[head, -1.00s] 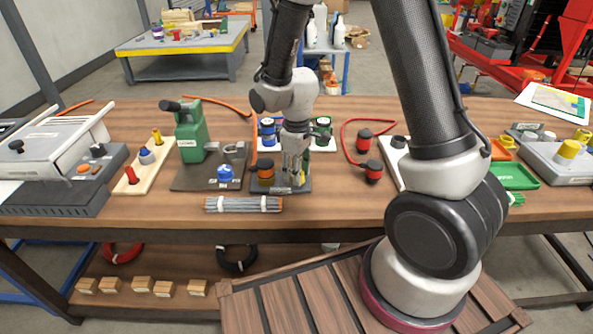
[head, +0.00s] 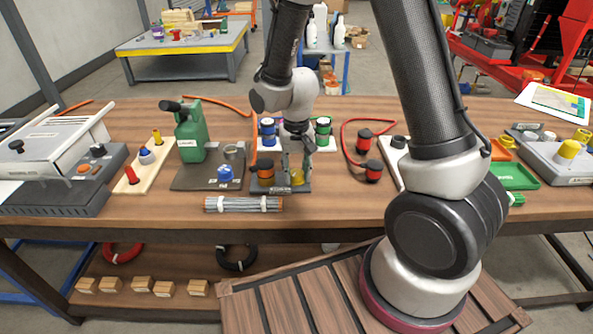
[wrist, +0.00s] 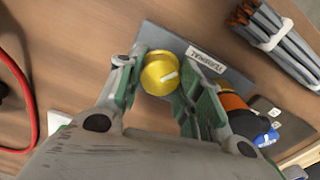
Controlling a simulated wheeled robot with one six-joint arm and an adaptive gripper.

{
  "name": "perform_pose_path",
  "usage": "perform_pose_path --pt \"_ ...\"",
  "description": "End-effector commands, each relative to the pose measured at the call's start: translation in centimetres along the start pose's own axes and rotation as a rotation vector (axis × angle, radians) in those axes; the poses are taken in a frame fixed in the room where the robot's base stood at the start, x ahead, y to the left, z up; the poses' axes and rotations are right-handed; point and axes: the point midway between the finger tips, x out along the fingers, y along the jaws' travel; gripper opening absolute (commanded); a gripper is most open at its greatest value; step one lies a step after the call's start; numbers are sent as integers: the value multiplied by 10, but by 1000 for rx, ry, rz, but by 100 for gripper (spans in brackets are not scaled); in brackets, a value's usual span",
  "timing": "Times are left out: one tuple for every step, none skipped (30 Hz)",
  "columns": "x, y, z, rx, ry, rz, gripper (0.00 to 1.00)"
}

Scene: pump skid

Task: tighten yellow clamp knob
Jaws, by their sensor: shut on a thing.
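The yellow clamp knob (wrist: 160,73) shows in the wrist view as a round knob with a pale pointer line, on a dark labelled base plate (wrist: 225,70). My gripper (wrist: 157,80) is around it from above, with one green-padded finger on each side, shut on it. In the head view, my gripper (head: 294,165) points down at the small base on the bench, and part of the yellow knob (head: 298,177) shows between and beside the fingers. An orange and black knob (head: 265,171) stands just left of it on the same plate.
A bundle of grey rods (head: 242,204) lies in front of the plate. A green pump unit with a blue knob (head: 225,174) stands to the left. Red and black knobs (head: 374,171) and a red hose (head: 345,135) are to the right.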

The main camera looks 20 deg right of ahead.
Motion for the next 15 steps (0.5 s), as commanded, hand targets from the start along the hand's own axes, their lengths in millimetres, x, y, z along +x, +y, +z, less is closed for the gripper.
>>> perform_pose_path --pt "0 0 -1 27 2 -1 12" --pt "0 0 -1 45 2 -1 12" --pt "0 0 -1 68 2 -1 12" --pt "0 0 -1 83 2 -1 12" --pt "0 0 -1 98 2 -1 12" --pt "0 0 -1 115 2 -1 12" --pt "0 0 -1 128 2 -1 12" --pt "0 0 -1 138 2 -1 12" --pt "0 0 -1 150 2 -1 12" --pt "0 0 -1 159 2 -1 12" --pt "0 0 -1 166 2 -1 12" --pt "0 0 -1 174 2 -1 12" --pt "0 0 -1 179 2 -1 12" --pt "0 0 -1 184 2 -1 12" --pt "0 0 -1 189 2 -1 12"
